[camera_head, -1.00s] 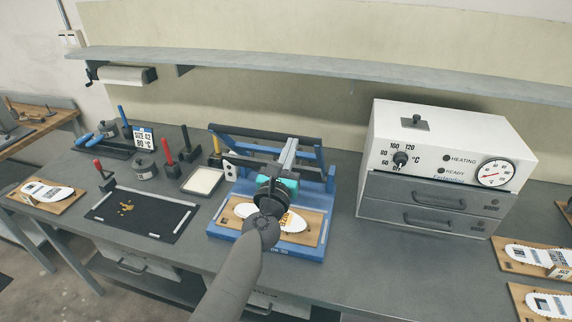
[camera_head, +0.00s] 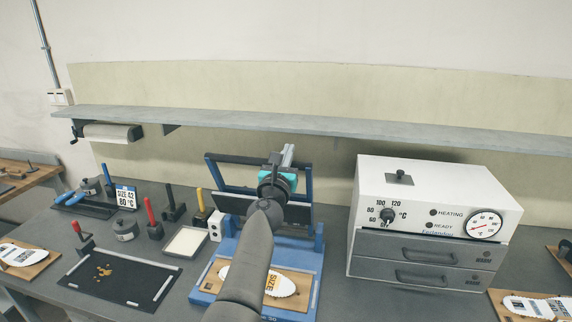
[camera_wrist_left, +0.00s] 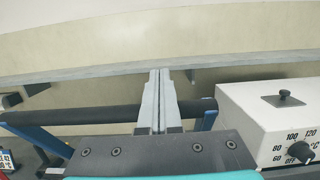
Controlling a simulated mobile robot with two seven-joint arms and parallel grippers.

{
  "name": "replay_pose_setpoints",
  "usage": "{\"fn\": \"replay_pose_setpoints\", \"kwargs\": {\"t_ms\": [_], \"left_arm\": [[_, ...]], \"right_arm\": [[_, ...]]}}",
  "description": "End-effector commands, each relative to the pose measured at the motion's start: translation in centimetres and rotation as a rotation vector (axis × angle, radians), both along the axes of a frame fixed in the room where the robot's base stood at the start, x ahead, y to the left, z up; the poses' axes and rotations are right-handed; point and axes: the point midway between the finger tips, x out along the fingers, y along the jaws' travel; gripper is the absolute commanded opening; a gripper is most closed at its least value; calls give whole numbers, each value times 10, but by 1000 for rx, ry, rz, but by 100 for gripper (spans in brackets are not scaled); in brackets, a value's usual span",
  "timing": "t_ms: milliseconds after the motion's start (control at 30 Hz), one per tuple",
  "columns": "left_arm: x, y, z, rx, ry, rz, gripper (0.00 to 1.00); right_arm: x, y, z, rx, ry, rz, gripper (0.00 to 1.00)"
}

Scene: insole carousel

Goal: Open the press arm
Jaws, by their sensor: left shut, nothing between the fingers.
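The blue press (camera_head: 312,262) stands on the table, with a white insole (camera_head: 284,286) on a wooden board (camera_head: 308,282) in its base. Its press arm has blue side bars (camera_head: 309,184) and a black cross bar (camera_head: 232,158). The arm is raised and a dark plate (camera_head: 232,202) hangs within it. My left gripper (camera_head: 288,153) is shut and empty, over the cross bar's right half. In the left wrist view its fingers (camera_wrist_left: 160,74) are together and cross the black bar (camera_wrist_left: 90,117); contact is unclear. My left forearm hides part of the press base. My right gripper is out of view.
A white heater (camera_head: 440,190) with drawers stands right of the press. A shelf (camera_head: 330,124) runs along the wall behind. Left of the press are a pale tray (camera_head: 187,242), upright handled tools (camera_head: 152,222) and a black mat (camera_head: 120,279).

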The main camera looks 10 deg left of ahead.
Motion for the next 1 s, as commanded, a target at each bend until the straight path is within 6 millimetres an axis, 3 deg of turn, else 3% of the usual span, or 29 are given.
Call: {"fn": "replay_pose_setpoints", "kwargs": {"t_ms": [333, 1000], "left_arm": [[11, 0, 6, 2, 0, 0, 0], [12, -1, 9, 0, -1, 0, 0]], "right_arm": [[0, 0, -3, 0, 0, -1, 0], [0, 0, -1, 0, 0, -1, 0]]}}
